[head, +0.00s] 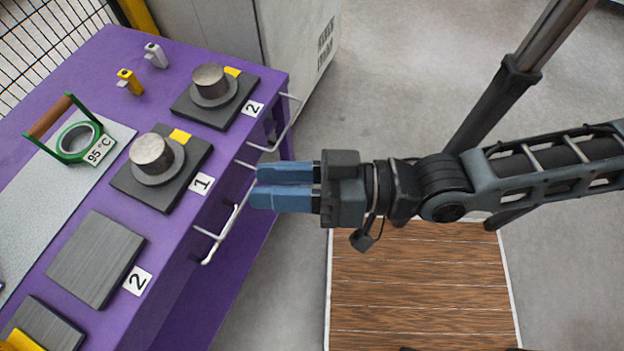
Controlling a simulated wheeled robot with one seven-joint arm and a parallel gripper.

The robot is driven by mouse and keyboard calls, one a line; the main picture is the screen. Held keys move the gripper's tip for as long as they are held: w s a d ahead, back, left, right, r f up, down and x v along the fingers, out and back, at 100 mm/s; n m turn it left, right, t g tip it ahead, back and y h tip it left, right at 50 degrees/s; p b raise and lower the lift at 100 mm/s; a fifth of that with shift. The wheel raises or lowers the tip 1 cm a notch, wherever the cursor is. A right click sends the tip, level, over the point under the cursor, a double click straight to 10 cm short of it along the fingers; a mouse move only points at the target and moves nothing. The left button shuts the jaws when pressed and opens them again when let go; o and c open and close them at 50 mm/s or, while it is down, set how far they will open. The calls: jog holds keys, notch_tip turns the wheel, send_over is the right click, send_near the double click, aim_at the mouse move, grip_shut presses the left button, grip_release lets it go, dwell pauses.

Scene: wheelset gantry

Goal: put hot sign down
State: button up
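No thing plainly marked as a hot sign can be made out in the head view. A green ring tool with a wooden handle (68,140) bears a "95 °C" label (99,150) and stands on a grey strip on the purple bench. Small yellow pieces lie by the steel hubs, one on plate 1 (180,135) and one on plate 2 (233,72). A larger yellow piece (22,341) is cut off at the bottom left corner.
The purple bench (185,275) has pale handles (225,232) on its right side, below my fingers. Steel hubs stand on plates 1 (122,182) and 2 (190,112). A bare plate (97,258) lies nearer. Yellow (130,80) and white (155,55) small devices stand behind.

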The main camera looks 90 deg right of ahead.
jog(key=s+n+g, duration=0.1)
jog(key=s+n, duration=0.1)
jog(key=s+n+g, duration=0.2)
jog(key=s, duration=0.1)
jog(key=shift+s+f+h, duration=0.2)
jog(key=shift+s+h, duration=0.1)
jog(key=shift+s, duration=0.05)
